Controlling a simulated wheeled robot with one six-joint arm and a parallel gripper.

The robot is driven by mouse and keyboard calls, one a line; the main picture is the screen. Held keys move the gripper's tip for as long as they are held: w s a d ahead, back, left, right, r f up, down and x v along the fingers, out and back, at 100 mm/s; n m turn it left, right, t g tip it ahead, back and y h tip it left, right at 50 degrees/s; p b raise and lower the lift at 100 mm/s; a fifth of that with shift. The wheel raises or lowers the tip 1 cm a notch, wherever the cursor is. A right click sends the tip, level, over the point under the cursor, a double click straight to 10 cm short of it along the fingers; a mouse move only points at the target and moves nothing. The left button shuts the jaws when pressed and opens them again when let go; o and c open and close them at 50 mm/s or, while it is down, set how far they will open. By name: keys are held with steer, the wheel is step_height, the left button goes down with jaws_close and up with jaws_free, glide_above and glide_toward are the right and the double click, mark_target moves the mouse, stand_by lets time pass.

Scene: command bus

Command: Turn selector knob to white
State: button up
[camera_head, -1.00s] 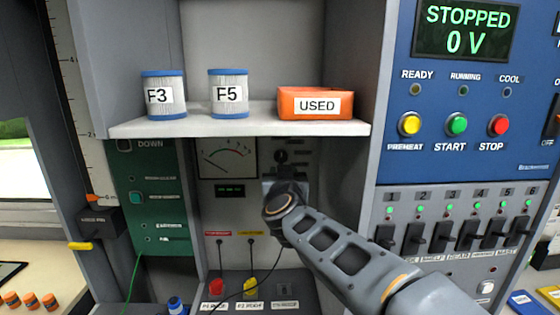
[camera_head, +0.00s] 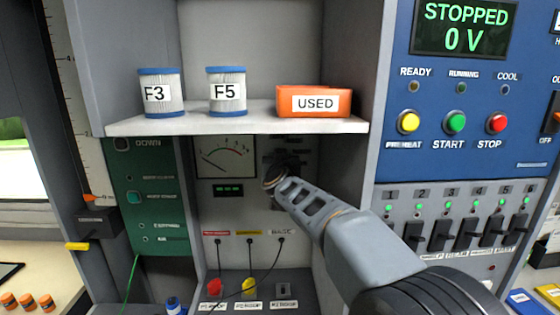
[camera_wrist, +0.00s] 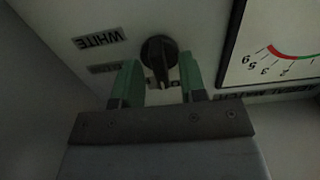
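The black selector knob (camera_wrist: 159,52) is on a pale panel in the wrist view. A WHITE label (camera_wrist: 100,38) shows upside down to its left, with another label (camera_wrist: 106,68) partly behind a finger. My gripper (camera_wrist: 161,78) is open, its two green fingers at either side of the knob's lower part. Gaps show between fingers and knob; I cannot tell if the tips reach around it. In the head view my arm's end covers the knob, and the selector panel (camera_head: 308,151) shows around it.
A shelf (camera_head: 240,127) with canisters F3 (camera_head: 160,94) and F5 (camera_head: 227,92) and an orange USED box (camera_head: 314,101) hangs above the recess. A meter (camera_head: 225,157) is left of the knob panel. Cables and plugs (camera_head: 249,287) lie below. A switch panel (camera_head: 450,215) stands right.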

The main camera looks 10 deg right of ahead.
steer(key=shift+c, duration=0.2)
jaws_close()
steer(key=shift+m, duration=0.4)
steer(key=m+b, duration=0.4)
steer(key=m, duration=1.9)
stand_by(0.5)
